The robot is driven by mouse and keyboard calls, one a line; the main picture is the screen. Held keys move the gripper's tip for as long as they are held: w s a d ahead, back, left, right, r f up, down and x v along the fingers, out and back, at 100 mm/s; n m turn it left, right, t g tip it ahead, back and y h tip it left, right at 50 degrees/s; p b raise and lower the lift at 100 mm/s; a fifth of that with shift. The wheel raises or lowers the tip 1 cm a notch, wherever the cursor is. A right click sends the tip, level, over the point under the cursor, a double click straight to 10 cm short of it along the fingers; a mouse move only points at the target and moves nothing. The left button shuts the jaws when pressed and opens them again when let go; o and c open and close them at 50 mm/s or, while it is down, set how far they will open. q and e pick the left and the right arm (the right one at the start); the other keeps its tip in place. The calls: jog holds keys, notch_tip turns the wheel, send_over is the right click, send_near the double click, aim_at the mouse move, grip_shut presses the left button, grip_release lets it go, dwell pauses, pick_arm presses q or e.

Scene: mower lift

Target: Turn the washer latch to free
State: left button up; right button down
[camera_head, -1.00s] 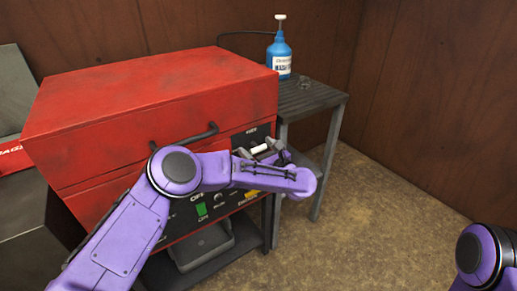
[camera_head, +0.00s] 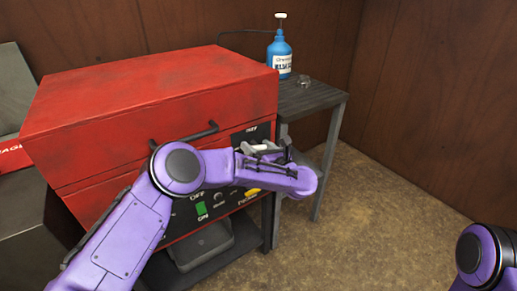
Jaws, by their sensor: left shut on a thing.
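The red parts washer (camera_head: 130,105) stands at the left with its lid down and a dark bar handle (camera_head: 205,133) on its front. The washer latch (camera_head: 259,148), a pale lever on a dark plate marked with small lettering, is at the upper right of the front. My left gripper (camera_head: 262,153) is at the latch, its fingers shut on it; the wrist hides part of the latch and plate. Which way the latch points is hard to tell. My right arm shows only at the lower right corner; its gripper is out of view.
A blue pump bottle (camera_head: 280,55) stands on a grey slatted side table (camera_head: 312,97) right of the washer. A green switch (camera_head: 201,209) and other controls sit low on the front. A dark tray (camera_head: 203,246) lies beneath. Open floor (camera_head: 385,225) spreads at the right.

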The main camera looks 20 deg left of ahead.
pick_arm(q)
jog(key=m, duration=0.3)
jog(key=shift+m, duration=0.4)
jog(key=m, duration=0.3)
jog(key=shift+d+m, duration=0.1)
jog(key=shift+m, duration=0.2)
jog(key=m+p, duration=0.1)
jog(key=m, duration=0.3)
jog(key=shift+f+m+p, duration=0.1)
jog(key=shift+m+p, duration=0.2)
jog(key=shift+m, duration=1.3)
jog(key=o, duration=1)
jog(key=shift+c, duration=0.2)
jog(key=v, duration=1)
jog(key=shift+d+b, duration=0.2)
jog(key=shift+b, duration=0.1)
jog(key=shift+s, duration=0.15)
